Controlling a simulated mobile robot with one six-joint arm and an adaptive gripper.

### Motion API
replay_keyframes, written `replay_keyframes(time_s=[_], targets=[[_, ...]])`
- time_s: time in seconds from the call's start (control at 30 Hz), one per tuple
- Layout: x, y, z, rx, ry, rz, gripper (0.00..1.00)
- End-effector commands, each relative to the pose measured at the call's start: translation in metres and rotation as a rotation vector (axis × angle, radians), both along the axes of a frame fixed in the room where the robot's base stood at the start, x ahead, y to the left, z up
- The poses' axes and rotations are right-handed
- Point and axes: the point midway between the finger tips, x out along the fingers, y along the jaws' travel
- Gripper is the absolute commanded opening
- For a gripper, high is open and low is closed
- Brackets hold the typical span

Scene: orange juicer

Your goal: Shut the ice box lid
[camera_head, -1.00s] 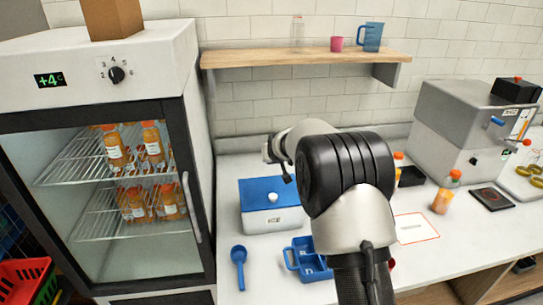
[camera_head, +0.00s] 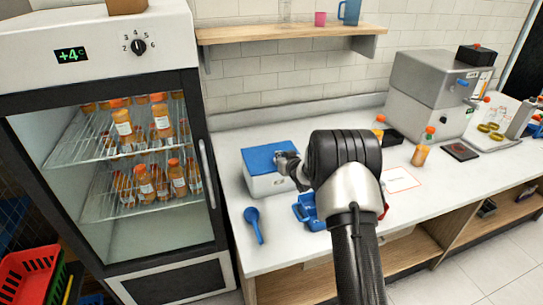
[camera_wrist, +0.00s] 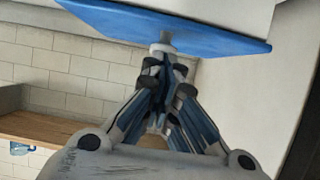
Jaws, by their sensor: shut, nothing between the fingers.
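The ice box (camera_head: 268,186) is a white box on the counter beside the fridge, with a blue lid (camera_head: 262,156) on top. The lid appears to lie flat across the box; I cannot tell whether its edge is fully seated. My gripper (camera_head: 291,163) is at the lid's right side in the head view, where it hides the pale knob. In the wrist view my gripper (camera_wrist: 166,62) has its fingers together, with their tips close to the knob (camera_wrist: 166,40) beneath the blue lid (camera_wrist: 195,30). Whether they touch is unclear.
The fridge (camera_head: 205,180) stands close on the left. A blue scoop (camera_head: 253,225) and a blue tray (camera_head: 305,211) lie in front of the box. A wooden shelf (camera_head: 280,33) hangs above. Bottles and a grey machine (camera_head: 430,95) are to the right.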

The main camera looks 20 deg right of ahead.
Motion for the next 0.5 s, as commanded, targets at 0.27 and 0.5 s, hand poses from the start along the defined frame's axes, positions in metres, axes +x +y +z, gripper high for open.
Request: replay_keyframes(time_s=[0.27,0.5], targets=[[-0.005,0.001,-0.024,-0.001,0.001,0.0,0.0],[-0.006,0.001,-0.028,0.0,0.002,0.0,0.0]])
